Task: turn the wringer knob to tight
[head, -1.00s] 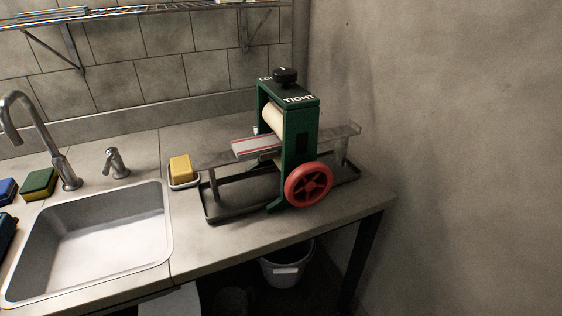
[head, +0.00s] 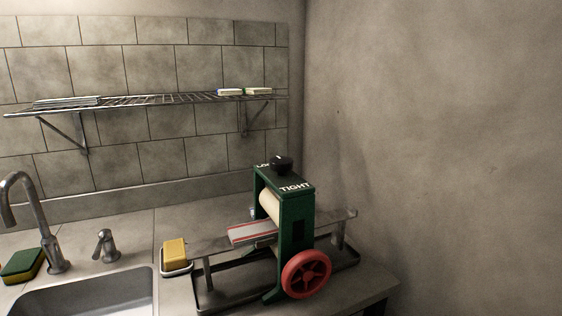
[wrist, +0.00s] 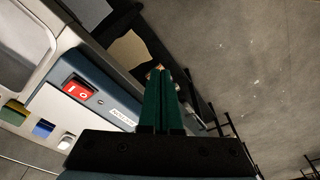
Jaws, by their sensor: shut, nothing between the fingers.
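The wringer (head: 297,222) is a green upright frame with a cream roller and a red handwheel (head: 306,274), on the counter in the head view. Its black knob (head: 281,163) sits on top, between a partly hidden label at the back left and the word TIGHT at the front. A cloth with red stripes (head: 252,233) lies on the board at the roller. My gripper (wrist: 161,72) shows only in the wrist view, its two green fingers together and empty. It is away from the wringer, which that view does not show.
A yellow block in a dish (head: 174,254) stands left of the wringer, beside the sink (head: 90,292) and tap (head: 38,220). A wire shelf (head: 150,99) hangs on the tiled wall. A bare wall is at the right. The wrist view shows a panel with a red switch (wrist: 79,91).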

